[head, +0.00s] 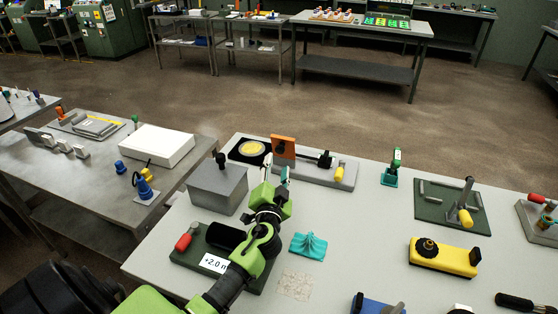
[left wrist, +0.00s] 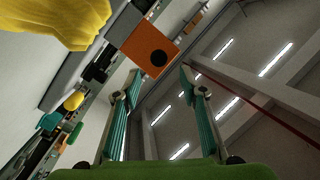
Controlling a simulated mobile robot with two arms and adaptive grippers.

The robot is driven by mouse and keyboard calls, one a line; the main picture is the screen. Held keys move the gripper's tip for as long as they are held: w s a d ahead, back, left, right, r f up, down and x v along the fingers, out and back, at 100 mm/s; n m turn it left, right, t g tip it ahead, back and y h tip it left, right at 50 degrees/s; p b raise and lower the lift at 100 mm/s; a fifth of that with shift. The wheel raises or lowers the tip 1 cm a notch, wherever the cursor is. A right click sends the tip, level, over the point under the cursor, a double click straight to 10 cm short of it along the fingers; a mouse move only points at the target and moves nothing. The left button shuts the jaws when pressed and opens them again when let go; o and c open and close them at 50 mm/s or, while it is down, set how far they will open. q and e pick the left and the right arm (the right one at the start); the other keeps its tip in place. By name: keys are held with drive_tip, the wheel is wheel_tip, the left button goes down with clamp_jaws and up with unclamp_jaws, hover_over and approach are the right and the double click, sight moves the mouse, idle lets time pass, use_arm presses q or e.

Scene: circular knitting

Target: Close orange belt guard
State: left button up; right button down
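The orange belt guard (head: 284,147) is a flat square plate with a dark round spot, standing upright on a grey base (head: 312,173) at the back of the near table. A black plate with a yellow disc (head: 251,148) lies to its left. My left gripper (head: 276,170) is open and empty, just in front of the guard. In the left wrist view the guard (left wrist: 146,42) shows beyond the fingertips (left wrist: 160,74), nearer the left finger. I cannot tell whether a finger touches it. My right gripper is not in view.
A grey box with a black knob (head: 217,186) stands left of my left gripper. A black knob (head: 325,160) and a yellow handle (head: 339,172) stick up right of the guard. A teal finned piece (head: 309,245) lies near my forearm.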

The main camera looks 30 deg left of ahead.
sight(279, 152)
use_arm(q)
drive_tip(key=p+x, duration=0.1)
drive_tip(key=x, duration=0.5)
drive_tip(key=shift+w+a+f, duration=0.1)
drive_tip(key=shift+w+a, duration=0.05)
drive_tip(key=shift+w, duration=0.05)
drive_tip(key=shift+w+a, duration=0.25)
drive_tip(key=shift+w, duration=0.35)
clamp_jaws()
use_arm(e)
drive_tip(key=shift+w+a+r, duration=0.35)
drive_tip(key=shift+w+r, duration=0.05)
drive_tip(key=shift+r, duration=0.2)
